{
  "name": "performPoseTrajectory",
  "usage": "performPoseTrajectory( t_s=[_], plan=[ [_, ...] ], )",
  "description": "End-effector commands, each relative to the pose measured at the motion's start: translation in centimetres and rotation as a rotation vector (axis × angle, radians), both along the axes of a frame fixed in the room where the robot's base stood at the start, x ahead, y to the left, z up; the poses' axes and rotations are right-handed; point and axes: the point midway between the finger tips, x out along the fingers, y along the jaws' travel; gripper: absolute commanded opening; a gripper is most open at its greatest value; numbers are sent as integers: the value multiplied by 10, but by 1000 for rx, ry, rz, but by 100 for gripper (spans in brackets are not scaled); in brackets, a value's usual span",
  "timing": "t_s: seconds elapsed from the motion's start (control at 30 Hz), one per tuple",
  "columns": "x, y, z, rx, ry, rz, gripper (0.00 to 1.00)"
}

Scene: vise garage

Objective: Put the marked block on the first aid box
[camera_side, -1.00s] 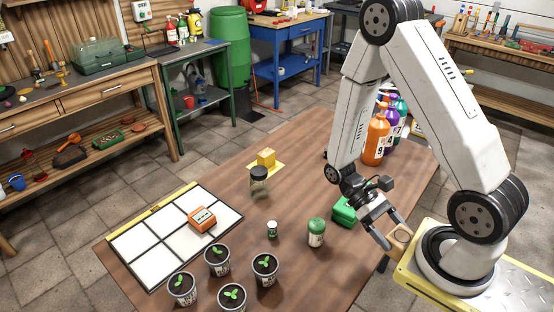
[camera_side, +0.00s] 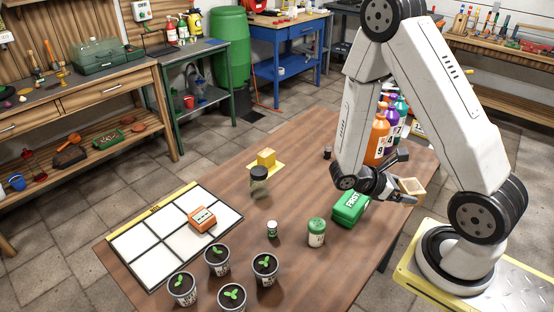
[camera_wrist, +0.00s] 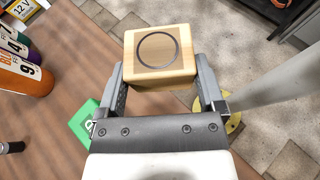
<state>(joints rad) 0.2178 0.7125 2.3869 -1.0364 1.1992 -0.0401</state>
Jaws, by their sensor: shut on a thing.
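The marked block (camera_wrist: 159,56) is pale wood with a dark ring on its face. My gripper (camera_wrist: 162,85) is shut on it in the wrist view, one finger on each side. In the side view the block (camera_side: 411,187) is held in the air by my gripper (camera_side: 400,192), right of the first aid box. The green first aid box (camera_side: 350,207) lies on the table with white lettering on it. In the wrist view part of the box (camera_wrist: 85,122) shows at the lower left, partly hidden by my gripper.
Numbered bottles (camera_side: 377,138) stand behind my arm. A green-lidded jar (camera_side: 316,232) and a small bottle (camera_side: 272,229) stand left of the box. Potted seedlings (camera_side: 217,260), a white grid board (camera_side: 131,242) with an orange device (camera_side: 202,219), and a dark-lidded jar (camera_side: 259,181) are further left.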

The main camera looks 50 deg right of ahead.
Motion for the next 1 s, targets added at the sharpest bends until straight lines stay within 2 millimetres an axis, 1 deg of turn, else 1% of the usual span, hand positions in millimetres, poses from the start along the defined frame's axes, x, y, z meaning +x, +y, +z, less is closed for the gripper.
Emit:
performPoseTrajectory(
  t_s=[0.1, 0.3, 0.6, 0.8, 1.0],
  plan=[
    [12, -11, 0, 0, -1, 117, 27],
    [35, -25, 1, 0, 0, 312, 27],
    [73, -36, 0, 0, 1, 585, 27],
    [89, -37, -1, -1, 0, 698, 27],
    [94, -37, -1, 0, 0, 737, 27]
  ],
)
